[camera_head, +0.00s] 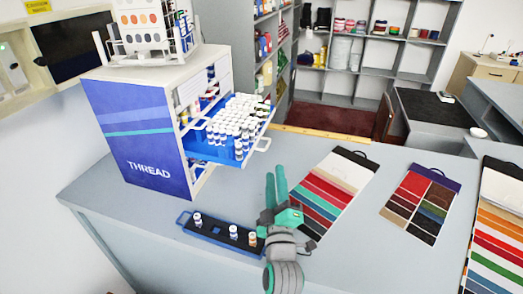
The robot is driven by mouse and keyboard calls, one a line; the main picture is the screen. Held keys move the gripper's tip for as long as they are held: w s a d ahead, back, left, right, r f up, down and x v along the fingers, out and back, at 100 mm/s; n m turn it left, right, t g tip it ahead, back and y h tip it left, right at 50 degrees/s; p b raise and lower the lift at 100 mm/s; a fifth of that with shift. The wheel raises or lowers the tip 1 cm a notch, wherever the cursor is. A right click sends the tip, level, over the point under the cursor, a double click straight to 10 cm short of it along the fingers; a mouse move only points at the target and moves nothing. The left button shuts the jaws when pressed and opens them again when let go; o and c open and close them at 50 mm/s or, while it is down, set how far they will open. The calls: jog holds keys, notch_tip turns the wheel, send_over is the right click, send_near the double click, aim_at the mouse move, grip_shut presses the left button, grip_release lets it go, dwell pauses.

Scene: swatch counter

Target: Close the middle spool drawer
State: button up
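A white and blue cabinet marked THREAD (145,130) stands at the left end of the grey counter. A blue drawer (212,152) full of white-capped spools (238,120) is pulled well out of its open side, towards the right. It sits at about mid-height of the cabinet, with a pale handle (263,145) at its outer end. My gripper (277,182) is over the counter, in front of and below the drawer in the picture, apart from it. Its two green fingers point up and away, with nothing seen between them. Their gap is too unclear to judge.
A dark blue tray (217,235) with 3 small spools lies left of my wrist. Striped swatch cards (323,190) lie to the right, and a yellow ruler (325,134) lies behind. A swatch rack (150,30) stands on the cabinet. Counter between drawer and gripper is clear.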

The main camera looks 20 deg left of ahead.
jog(key=a+x, duration=0.1)
jog(key=x, duration=1)
jog(key=shift+a+f+n+y, duration=0.25)
jog(key=shift+n+y, duration=0.05)
jog(key=shift+n, duration=0.1)
jog(key=shift+s, duration=0.2)
grip_shut()
dwell(0.8)
